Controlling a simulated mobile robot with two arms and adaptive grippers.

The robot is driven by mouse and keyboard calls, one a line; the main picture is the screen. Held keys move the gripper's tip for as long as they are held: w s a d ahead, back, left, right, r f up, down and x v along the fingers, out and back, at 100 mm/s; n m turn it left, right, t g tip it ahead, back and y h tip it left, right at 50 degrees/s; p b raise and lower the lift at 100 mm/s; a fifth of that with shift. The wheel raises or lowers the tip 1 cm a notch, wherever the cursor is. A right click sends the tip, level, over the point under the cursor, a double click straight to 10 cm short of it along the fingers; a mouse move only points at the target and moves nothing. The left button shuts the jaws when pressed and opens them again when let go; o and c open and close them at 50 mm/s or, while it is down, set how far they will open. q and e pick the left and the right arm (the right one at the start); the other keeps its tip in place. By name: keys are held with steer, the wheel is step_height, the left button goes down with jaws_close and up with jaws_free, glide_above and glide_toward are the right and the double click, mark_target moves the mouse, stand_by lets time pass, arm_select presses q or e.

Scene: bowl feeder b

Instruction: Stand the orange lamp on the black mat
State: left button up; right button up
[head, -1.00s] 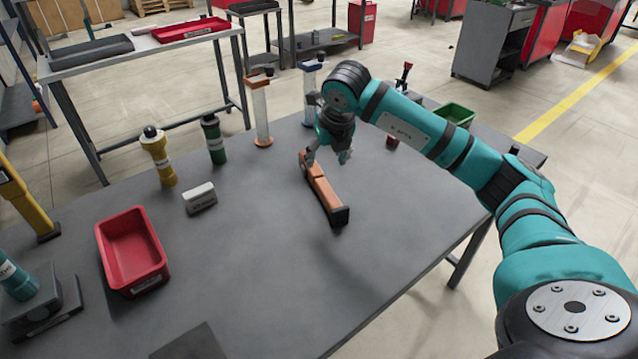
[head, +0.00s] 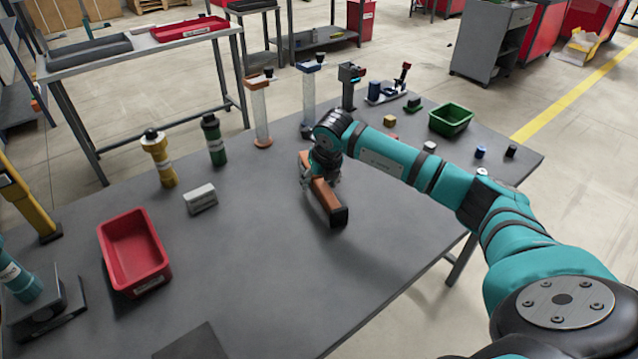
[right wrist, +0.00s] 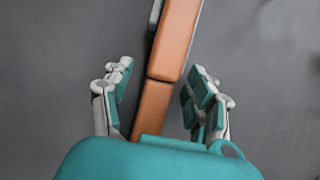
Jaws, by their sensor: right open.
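The orange lamp (head: 327,196) lies on its side on the grey table, a long orange body with a black end towards the front. In the right wrist view the lamp (right wrist: 174,42) runs between the two fingers. My right gripper (head: 322,178) is over the lamp's far part, pointing down. Its fingers (right wrist: 160,78) are open, one on each side of the orange body, with gaps visible. A dark flat square at the table's front edge, cut by the picture, looks like the black mat (head: 193,344). My left gripper is out of view.
A red bin (head: 107,247) and a grey-white block (head: 200,198) stand left. Yellow (head: 160,160) and green (head: 214,142) cylinders stand behind, near clear columns. A green bin (head: 451,119) and small parts lie back right. The table's front middle is clear.

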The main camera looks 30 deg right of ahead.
steer(key=shift+c, duration=0.2)
jaws_close()
steer(key=shift+r, duration=0.1)
